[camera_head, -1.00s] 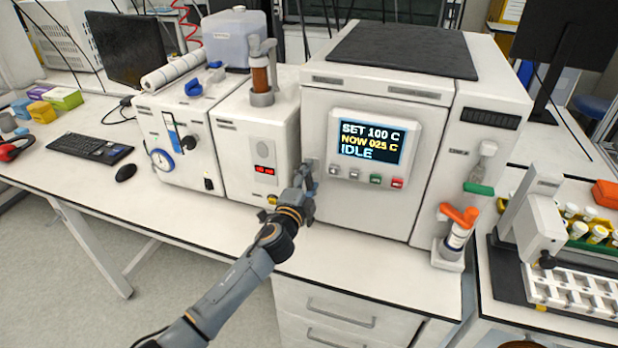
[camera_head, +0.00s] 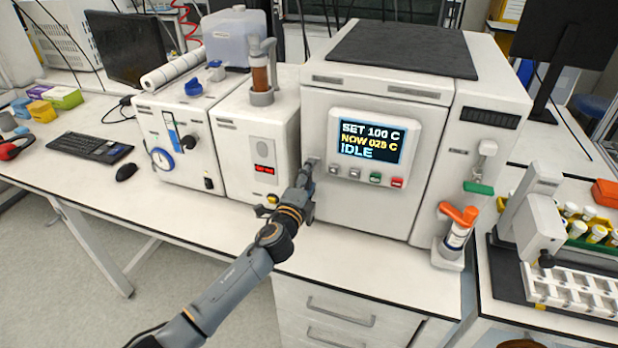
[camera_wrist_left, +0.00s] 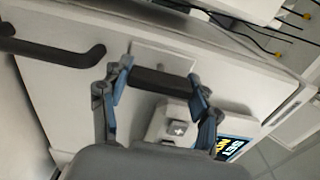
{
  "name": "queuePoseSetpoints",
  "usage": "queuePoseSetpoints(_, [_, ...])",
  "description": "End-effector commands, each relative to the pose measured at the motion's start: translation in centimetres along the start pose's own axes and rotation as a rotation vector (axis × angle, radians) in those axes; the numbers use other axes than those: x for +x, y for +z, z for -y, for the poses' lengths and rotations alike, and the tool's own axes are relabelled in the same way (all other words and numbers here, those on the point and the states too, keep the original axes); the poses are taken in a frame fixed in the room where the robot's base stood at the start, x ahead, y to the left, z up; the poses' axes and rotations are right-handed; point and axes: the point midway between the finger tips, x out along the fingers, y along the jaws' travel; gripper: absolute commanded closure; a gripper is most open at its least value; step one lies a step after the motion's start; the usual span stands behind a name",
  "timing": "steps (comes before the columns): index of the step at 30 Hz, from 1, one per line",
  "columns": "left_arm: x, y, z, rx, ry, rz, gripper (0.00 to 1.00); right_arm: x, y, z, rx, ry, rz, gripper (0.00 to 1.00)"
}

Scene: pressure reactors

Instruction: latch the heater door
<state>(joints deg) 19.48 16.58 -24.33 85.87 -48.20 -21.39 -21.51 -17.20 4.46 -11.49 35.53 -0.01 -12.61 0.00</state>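The heater (camera_head: 400,95) is the large white box with a display that reads SET 100 C and IDLE. Its front door (camera_head: 365,212) looks flush with the body; I cannot tell whether it is latched. My left gripper (camera_head: 308,172) is at the door's left edge, below and left of the display. In the left wrist view, a short dark bar (camera_wrist_left: 164,82) on a pale plate lies between the two blue-padded fingers of the left gripper (camera_wrist_left: 160,80). The fingers are spread apart; whether they touch the bar's ends is unclear. My right gripper is not in view.
A smaller white unit (camera_head: 240,140) stands close on the heater's left. A longer dark handle (camera_wrist_left: 55,48) shows left of the fingers in the wrist view. An orange-topped bottle (camera_head: 458,230) stands at the heater's lower right. The bench front is mostly clear.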

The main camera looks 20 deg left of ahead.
Motion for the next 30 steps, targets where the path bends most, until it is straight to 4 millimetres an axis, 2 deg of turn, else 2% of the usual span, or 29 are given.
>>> queuePoseSetpoints(1, [0.0,0.0,0.0,0.000,0.001,0.000,0.24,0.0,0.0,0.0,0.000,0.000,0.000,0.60])
queuePoseSetpoints(2, [0.0,0.0,0.0,0.000,0.001,0.000,0.18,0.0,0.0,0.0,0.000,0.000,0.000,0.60])
queuePoseSetpoints(3, [0.0,0.0,0.0,-0.001,0.001,0.000,0.17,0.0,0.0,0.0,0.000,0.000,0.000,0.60])
queuePoseSetpoints(12, [-0.1,0.0,0.0,-0.003,0.001,0.000,0.17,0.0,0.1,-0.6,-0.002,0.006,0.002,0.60])
queuePoseSetpoints(16, [-0.8,0.0,-0.1,-0.003,0.001,0.000,0.17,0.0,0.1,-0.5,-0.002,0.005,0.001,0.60])
queuePoseSetpoints(20, [-2.8,0.0,-0.2,-0.003,0.002,-0.001,0.17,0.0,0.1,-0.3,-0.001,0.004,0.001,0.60])
queuePoseSetpoints(30, [-9.6,0.0,-0.1,-0.004,0.003,-0.002,0.17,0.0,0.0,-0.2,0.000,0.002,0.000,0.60])
